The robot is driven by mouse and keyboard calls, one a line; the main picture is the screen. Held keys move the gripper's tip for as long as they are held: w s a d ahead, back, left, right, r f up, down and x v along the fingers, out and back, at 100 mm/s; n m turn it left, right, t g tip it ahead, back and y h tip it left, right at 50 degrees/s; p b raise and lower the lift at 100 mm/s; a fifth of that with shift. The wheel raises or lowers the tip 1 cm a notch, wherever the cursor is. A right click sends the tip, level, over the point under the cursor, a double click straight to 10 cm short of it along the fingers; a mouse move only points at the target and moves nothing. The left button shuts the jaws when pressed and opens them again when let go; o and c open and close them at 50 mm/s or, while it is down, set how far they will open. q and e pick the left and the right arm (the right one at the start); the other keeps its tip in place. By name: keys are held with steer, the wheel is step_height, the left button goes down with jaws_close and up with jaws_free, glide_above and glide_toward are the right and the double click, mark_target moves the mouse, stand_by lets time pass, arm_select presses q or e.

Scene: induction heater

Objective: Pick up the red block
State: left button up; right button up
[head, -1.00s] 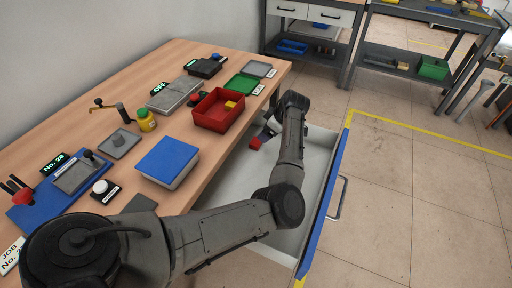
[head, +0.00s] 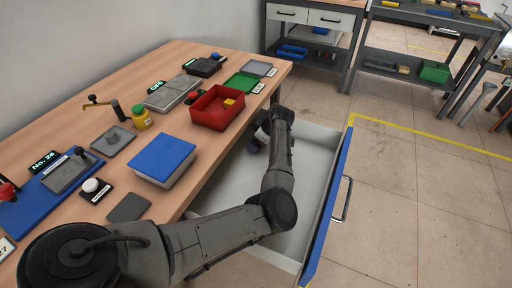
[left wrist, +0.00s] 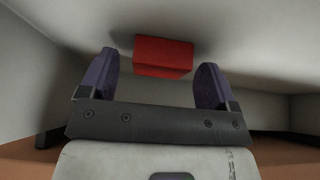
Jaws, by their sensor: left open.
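The red block (left wrist: 163,56) lies on the light floor of the open drawer in the left wrist view. It sits just beyond and between the two fingers of my left gripper (left wrist: 154,85), with gaps at both sides. The left gripper is open and empty. In the head view the left gripper (head: 254,146) reaches down into the drawer (head: 311,151) near its table-side wall. The red block is hidden there behind the gripper and arm. My right gripper is not in view.
The workbench (head: 75,127) beside the drawer carries a red bin (head: 214,116) with a yellow piece and a blue-lidded box (head: 163,158) near its edge. The drawer walls stand close around my left gripper. The drawer's right side is clear.

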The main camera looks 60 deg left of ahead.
arm_select(q)
steer(key=shift+f, duration=0.1)
steer(key=shift+c, duration=0.2)
steer(key=c, duration=1)
